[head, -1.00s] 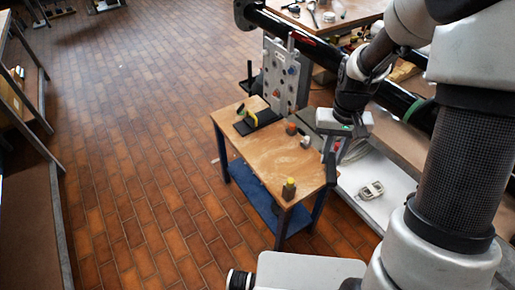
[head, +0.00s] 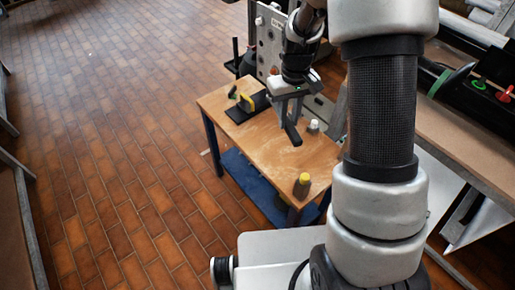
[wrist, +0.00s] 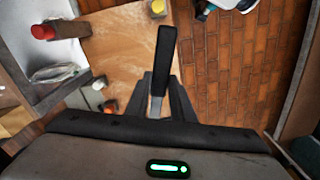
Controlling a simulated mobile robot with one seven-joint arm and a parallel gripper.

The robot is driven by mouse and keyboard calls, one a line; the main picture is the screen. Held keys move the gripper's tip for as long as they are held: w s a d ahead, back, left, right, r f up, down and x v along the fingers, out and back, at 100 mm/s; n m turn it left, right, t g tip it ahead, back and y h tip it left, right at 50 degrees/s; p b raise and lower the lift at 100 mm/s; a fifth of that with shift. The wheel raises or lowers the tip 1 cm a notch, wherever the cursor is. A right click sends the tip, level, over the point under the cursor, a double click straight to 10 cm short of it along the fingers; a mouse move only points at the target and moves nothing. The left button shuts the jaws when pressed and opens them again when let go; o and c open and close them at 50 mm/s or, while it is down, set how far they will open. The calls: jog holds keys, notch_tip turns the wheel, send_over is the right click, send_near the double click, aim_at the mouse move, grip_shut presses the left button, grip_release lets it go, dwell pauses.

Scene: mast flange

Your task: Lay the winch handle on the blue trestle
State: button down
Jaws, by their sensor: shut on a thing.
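The winch handle (head: 292,133) has a black grip and a short silver arm. My gripper (head: 287,108) is shut on it, and the black grip sticks out past the fingers. In the wrist view the handle's grip (wrist: 164,55) points up the picture, between the fingers of my gripper (wrist: 160,88). The blue trestle (head: 262,152) has a wooden top, blue legs and a blue lower shelf. In the head view my gripper and the handle show over its top; the gap below them is hard to judge. The trestle top (wrist: 115,45) also shows in the wrist view.
On the trestle, a black tray (head: 237,115) with a yellow-and-black item is at the far left. A yellow-capped container (head: 302,186) stands near the front corner, and a small white-capped item (head: 313,125) at the right edge. The near middle of the top is clear.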

jog(key=w+f+n+b, duration=0.1)
jog(key=w+f+b, duration=0.1)
jog(key=f+b, duration=0.3)
jog(key=w+f+n+b, duration=0.2)
jog(key=f+b, duration=0.3)
jog(key=f, duration=0.3)
jog(key=shift+w+a+f, duration=0.15)
jog(key=shift+w+f, duration=0.1)
jog(key=shift+w, duration=0.05)
notch_tip(320, 180, down, 10)
jog(key=shift+r+b, duration=0.2)
jog(key=shift+b, duration=1)
jog(key=shift+f, duration=0.2)
jog(key=c, duration=1.5)
grip_release()
jog(key=shift+c, duration=0.2)
